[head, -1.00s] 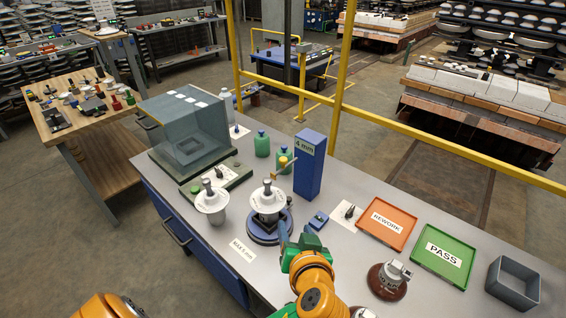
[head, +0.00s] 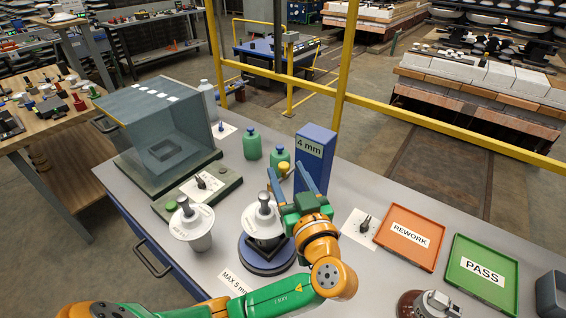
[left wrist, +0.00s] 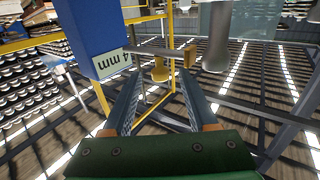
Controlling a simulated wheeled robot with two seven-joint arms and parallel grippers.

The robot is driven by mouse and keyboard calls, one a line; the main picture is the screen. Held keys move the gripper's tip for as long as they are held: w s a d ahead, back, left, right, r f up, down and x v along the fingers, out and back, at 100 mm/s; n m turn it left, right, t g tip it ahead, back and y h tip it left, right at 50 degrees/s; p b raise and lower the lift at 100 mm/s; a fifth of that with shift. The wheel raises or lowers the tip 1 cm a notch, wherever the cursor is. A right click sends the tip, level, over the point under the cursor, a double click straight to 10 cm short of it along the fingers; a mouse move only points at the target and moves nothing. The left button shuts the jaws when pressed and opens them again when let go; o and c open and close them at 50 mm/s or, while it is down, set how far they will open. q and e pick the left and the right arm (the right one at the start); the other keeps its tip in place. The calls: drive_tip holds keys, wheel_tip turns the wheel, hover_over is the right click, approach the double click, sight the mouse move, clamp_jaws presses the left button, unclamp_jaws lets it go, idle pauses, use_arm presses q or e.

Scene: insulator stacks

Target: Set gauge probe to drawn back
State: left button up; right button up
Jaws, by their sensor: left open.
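The gauge is a blue column (head: 315,160) labelled "4 mm" on the bench. Its probe has a yellow knob (head: 284,168), which also shows in the left wrist view (left wrist: 160,71) under a short bar. My left gripper (head: 288,170) is open at the gauge. In the left wrist view its fingertips (left wrist: 160,78) lie either side of the knob; whether they touch it I cannot tell. A white insulator with a grey cap (head: 264,215) stands on the round blue base (head: 268,262) beside the gripper. My right gripper is not in view.
A second white insulator (head: 192,222) stands to the left, near a clear-walled box (head: 165,125). Green bottles (head: 252,144) stand behind. An orange REWORK tray (head: 410,240) and a green PASS tray (head: 482,272) lie to the right.

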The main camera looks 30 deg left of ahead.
use_arm(q)
drive_tip(key=x, duration=0.2)
drive_tip(key=shift+w+a, duration=0.2)
drive_tip(key=shift+a, duration=0.15)
drive_tip(key=shift+d, duration=0.1)
clamp_jaws()
drive_tip(key=shift+f, duration=0.1)
idle(0.9)
